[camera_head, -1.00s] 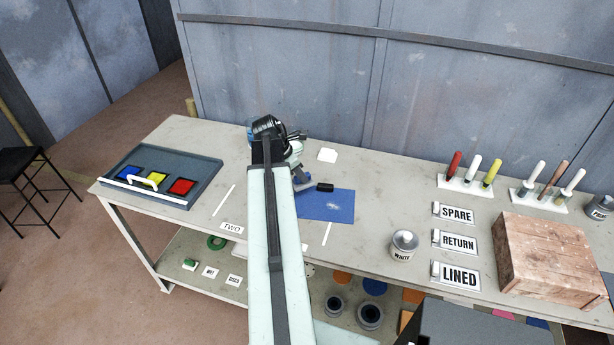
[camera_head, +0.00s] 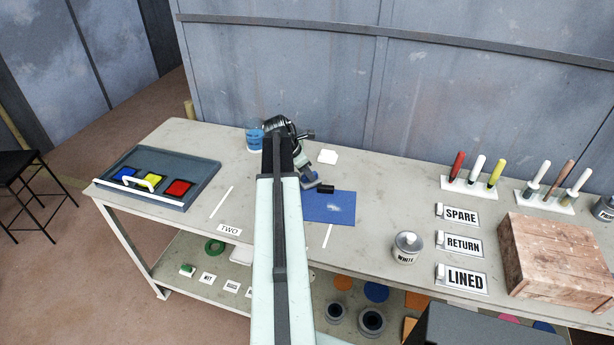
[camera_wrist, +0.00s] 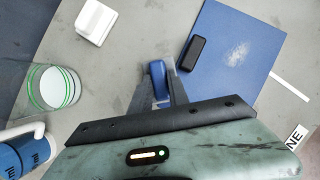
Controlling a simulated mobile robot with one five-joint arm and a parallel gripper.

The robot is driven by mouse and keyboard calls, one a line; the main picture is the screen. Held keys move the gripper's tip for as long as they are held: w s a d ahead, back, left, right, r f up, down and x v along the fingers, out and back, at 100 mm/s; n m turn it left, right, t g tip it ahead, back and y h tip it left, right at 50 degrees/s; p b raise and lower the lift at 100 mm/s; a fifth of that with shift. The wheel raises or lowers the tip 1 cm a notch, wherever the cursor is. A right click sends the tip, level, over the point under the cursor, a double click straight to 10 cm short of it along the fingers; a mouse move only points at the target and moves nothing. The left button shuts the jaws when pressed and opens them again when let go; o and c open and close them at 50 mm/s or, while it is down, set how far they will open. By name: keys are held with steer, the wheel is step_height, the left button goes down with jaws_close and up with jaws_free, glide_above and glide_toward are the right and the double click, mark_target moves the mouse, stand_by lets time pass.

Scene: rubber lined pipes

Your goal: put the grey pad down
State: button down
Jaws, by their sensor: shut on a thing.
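My gripper (camera_wrist: 160,98) is shut on a small rounded blue piece (camera_wrist: 158,78), seen between its dark fingers in the wrist view. In the head view, my gripper (camera_head: 308,178) is over the bench near the upper left edge of a blue sheet (camera_head: 328,208). I cannot make out a grey pad face on the held piece; its underside is hidden. A black block (camera_wrist: 190,53) lies on the left edge of the blue sheet (camera_wrist: 235,65) in the wrist view, close to the right of my gripper but apart from it.
A white block (camera_wrist: 95,22) and a clear glass with green rings (camera_wrist: 52,88) stand to the left in the wrist view. A tray with coloured squares (camera_head: 160,178) is at the bench's left. A white-labelled tin (camera_head: 407,247) and wooden crate (camera_head: 560,255) stand right.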

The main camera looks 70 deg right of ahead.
steer(key=shift+f+b, duration=0.3)
steer(key=shift+f, duration=0.05)
steer(key=c, duration=1.3)
jaws_free()
steer(key=shift+o, duration=0.2)
steer(key=shift+r, duration=0.2)
steer(key=shift+r+p, duration=0.35)
steer(key=shift+p, duration=0.2)
steer(key=p+v, duration=1)
steer(key=v, duration=0.1)
steer(key=shift+w+r, duration=0.15)
steer(key=shift+r, duration=0.15)
steer(key=shift+a, duration=0.15)
